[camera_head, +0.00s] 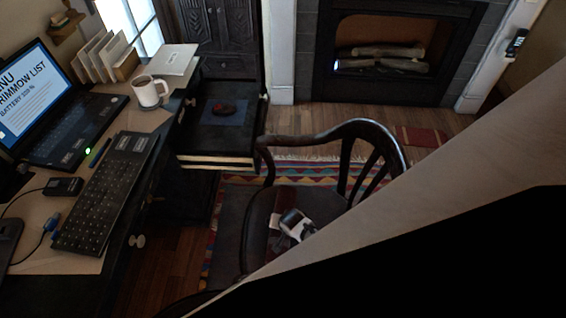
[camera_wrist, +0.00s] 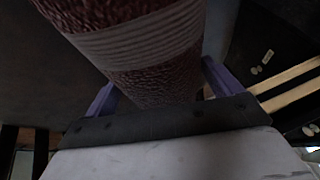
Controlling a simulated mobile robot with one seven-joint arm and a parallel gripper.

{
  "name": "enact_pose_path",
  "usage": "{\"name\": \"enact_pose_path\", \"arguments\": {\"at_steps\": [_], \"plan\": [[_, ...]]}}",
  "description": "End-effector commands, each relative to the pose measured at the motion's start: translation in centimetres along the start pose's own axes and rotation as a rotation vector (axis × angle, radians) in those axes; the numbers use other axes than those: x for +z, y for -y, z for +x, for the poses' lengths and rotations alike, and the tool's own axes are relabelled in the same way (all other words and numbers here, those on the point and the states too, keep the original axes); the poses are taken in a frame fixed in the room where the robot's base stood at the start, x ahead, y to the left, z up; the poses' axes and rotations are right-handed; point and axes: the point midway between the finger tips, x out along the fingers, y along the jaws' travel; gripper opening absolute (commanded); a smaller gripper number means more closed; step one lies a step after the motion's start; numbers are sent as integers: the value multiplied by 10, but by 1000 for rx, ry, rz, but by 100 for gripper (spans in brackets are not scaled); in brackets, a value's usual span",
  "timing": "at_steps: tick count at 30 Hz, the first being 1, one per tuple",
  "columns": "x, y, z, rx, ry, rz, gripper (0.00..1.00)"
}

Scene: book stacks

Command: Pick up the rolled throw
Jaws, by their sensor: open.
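The rolled throw (camera_wrist: 150,72) is a thick, dark reddish-brown textured roll with a paler grey band around it. It fills the upper middle of the wrist view, and its far end is cut off by the frame. My gripper (camera_wrist: 162,92) is open, with one purple finger on each side of the roll. The roll lies between the fingers, and I cannot tell whether they touch it. In the head view, my gripper (camera_head: 297,225) shows small and white above the seat of the dark wooden chair (camera_head: 262,215). I cannot clearly make out the throw there.
The chair's curved back (camera_head: 350,130) rises close beside my gripper. The desk (camera_head: 30,225) on the left holds a laptop (camera_head: 75,125), a keyboard (camera_head: 110,190) and a mug (camera_head: 148,92). A striped rug (camera_head: 235,180) lies below.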

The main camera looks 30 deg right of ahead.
Motion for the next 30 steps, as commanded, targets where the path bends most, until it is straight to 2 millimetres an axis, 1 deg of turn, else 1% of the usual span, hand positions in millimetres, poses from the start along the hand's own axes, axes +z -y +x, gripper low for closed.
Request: {"name": "enact_pose_path", "arguments": {"at_steps": [1, 8, 15, 18, 26, 30], "plan": [[0, 0, 2, 0, 0, 0, 91], [0, 0, 1, 0, 0, 1, 91], [0, 0, 1, 0, 0, 0, 59], [-1, 0, 1, -1, -1, 0, 48], [-1, 1, 0, -1, -1, 1, 48], [-4, 2, -6, -2, -2, 1, 48]]}}
